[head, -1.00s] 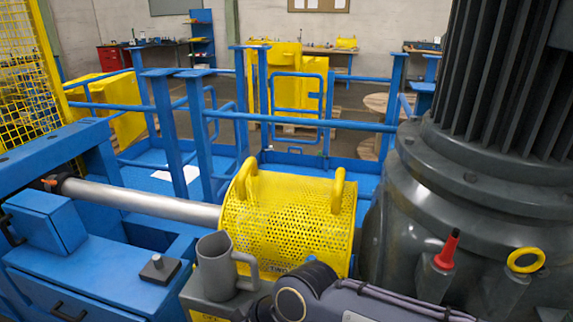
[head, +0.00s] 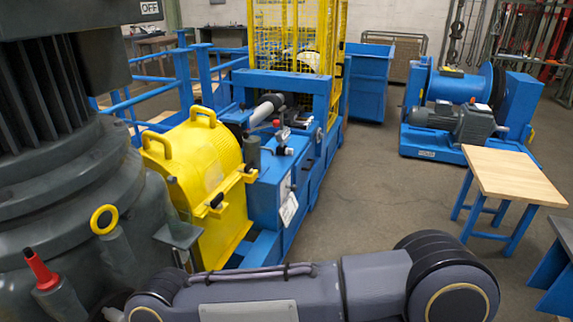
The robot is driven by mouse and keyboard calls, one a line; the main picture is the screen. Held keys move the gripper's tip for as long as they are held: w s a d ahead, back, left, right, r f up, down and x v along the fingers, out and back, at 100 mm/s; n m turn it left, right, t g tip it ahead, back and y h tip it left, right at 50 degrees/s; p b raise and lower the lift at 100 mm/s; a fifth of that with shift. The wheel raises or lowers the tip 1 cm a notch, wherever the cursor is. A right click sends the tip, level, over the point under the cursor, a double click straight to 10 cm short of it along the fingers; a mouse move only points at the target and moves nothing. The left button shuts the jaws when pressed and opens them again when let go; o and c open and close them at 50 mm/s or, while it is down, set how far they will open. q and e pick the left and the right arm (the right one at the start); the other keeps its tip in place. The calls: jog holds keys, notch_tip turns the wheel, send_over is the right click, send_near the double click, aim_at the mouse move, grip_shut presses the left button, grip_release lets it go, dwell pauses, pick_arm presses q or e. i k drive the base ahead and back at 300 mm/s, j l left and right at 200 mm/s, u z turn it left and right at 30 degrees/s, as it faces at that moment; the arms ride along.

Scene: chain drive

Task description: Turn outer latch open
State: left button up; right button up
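A yellow guard cover (head: 205,160) with two loop handles on top stands beside the large dark motor. Its near side carries two small dark latch-like fittings. One fitting (head: 216,200) sits nearer to me on the cover's front edge. The other fitting (head: 247,170) sits farther back, close to the blue frame. I cannot tell from this view which is the outer latch or how either is turned. A grey arm of mine crosses the bottom of the head view and hides the floor below the cover. Neither gripper shows.
The dark motor (head: 60,190) fills the left side. A blue machine frame (head: 265,200) with a yellow mesh cage (head: 285,48) stands behind the cover. A wooden-topped table (head: 515,175) and a blue winch unit (head: 465,110) stand right. Floor between them is clear.

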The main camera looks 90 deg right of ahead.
aim_at(247, 170)
jog(key=z, duration=2.9)
jog(key=i+z, duration=0.25)
jog(key=i, duration=0.85)
jog(key=i+u, duration=0.1)
jog(key=i, duration=0.4)
jog(key=i+l+u, duration=0.15)
jog(key=i, duration=0.3)
jog(key=i+l+u, duration=0.1)
jog(key=i, duration=0.4)
